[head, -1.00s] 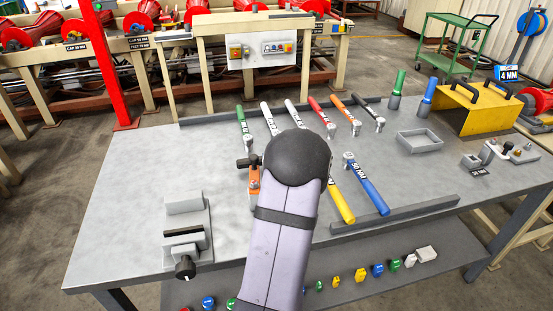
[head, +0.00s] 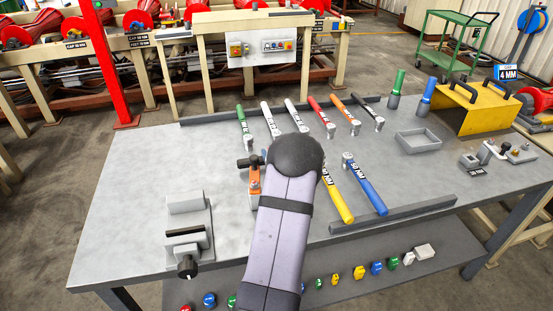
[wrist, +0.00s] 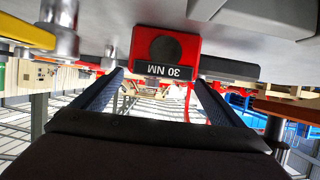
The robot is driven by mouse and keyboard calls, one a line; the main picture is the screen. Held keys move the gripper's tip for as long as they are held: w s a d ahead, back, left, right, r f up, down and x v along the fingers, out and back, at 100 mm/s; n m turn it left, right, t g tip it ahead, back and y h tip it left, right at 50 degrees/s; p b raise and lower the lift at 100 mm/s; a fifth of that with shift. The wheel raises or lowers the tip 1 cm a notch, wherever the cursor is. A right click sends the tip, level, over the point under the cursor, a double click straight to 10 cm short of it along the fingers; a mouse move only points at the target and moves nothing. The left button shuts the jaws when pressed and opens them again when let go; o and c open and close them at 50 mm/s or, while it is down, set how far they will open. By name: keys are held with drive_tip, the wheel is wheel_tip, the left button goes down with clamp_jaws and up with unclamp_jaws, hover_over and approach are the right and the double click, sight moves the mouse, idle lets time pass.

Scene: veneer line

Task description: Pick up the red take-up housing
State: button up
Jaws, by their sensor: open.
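A red block (wrist: 164,42), matching the red housing, shows at the top middle of the wrist view. It has a dark round face and a black plate reading 30 NM, upside down in the picture. My gripper (wrist: 158,80) is open, with one dark finger on each side of the picture. The block shows beyond and between the fingertips, and no grip on it is visible. In the head view my arm covers the gripper and I cannot make out the block.
The grey bench (head: 130,200) holds several wrenches, including a red-handled one (head: 319,110), a yellow one (head: 337,196) and a blue one (head: 365,186). A grey vise-like fixture (head: 186,232) stands front left. A grey tray (head: 419,142) sits right. The bench's left part is clear.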

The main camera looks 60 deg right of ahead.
drive_tip(key=c, duration=1.8)
drive_tip(key=shift+d+r, duration=0.1)
drive_tip(key=shift+r, duration=0.6)
wheel_tip(320, 180, up, 9)
